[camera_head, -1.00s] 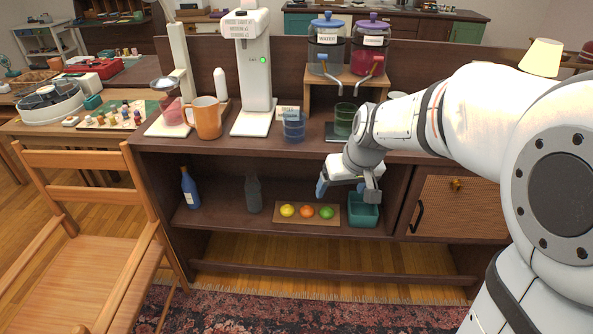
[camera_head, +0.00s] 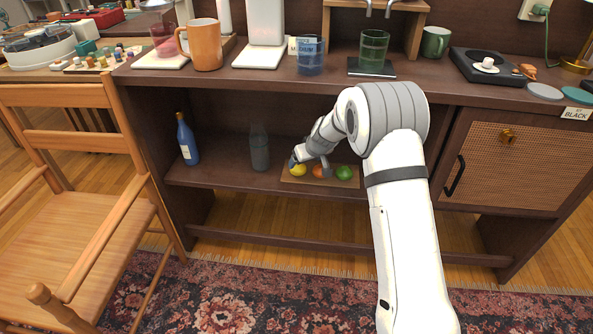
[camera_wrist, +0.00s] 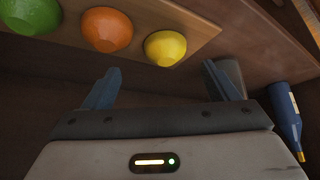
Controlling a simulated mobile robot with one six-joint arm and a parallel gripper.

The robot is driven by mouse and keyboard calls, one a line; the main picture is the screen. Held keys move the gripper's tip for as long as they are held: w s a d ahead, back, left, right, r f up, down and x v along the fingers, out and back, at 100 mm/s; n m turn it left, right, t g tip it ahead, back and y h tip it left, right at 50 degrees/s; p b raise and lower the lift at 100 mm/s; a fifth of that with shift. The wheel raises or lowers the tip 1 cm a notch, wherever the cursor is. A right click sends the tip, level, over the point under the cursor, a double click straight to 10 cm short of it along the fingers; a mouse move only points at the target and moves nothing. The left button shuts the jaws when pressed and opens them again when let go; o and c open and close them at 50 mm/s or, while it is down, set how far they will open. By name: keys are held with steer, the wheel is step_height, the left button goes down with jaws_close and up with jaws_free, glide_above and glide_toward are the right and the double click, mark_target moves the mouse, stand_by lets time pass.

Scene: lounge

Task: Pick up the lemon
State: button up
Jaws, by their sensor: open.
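The yellow lemon (camera_head: 298,170) lies on a wooden board (camera_head: 290,179) on the low shelf, at the left of a row with an orange fruit (camera_head: 318,171) and a green fruit (camera_head: 344,173). My gripper (camera_head: 309,168) is over the row, with one finger near the lemon and the other near the orange fruit. In the wrist view the lemon (camera_wrist: 165,47) shows beyond my open, empty gripper (camera_wrist: 162,82), roughly between the fingertips and apart from them. The orange fruit (camera_wrist: 107,30) and green fruit (camera_wrist: 28,16) are to its left.
A blue bottle (camera_head: 187,139) and a dark grey bottle (camera_head: 259,149) stand on the shelf left of the board. The countertop (camera_head: 230,75) above overhangs the shelf. A wooden chair (camera_head: 75,230) stands at left; a cabinet door (camera_head: 500,160) is at right.

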mark_target(299, 167)
steer(key=x, duration=0.2)
steer(key=b+x, duration=0.1)
steer(key=x, duration=0.2)
steer(key=shift+s+a+f+b, duration=0.1)
steer(key=shift+a+f+b, duration=0.25)
steer(key=shift+b, duration=0.05)
steer(key=shift+r, duration=0.1)
steer(key=c, duration=1.1)
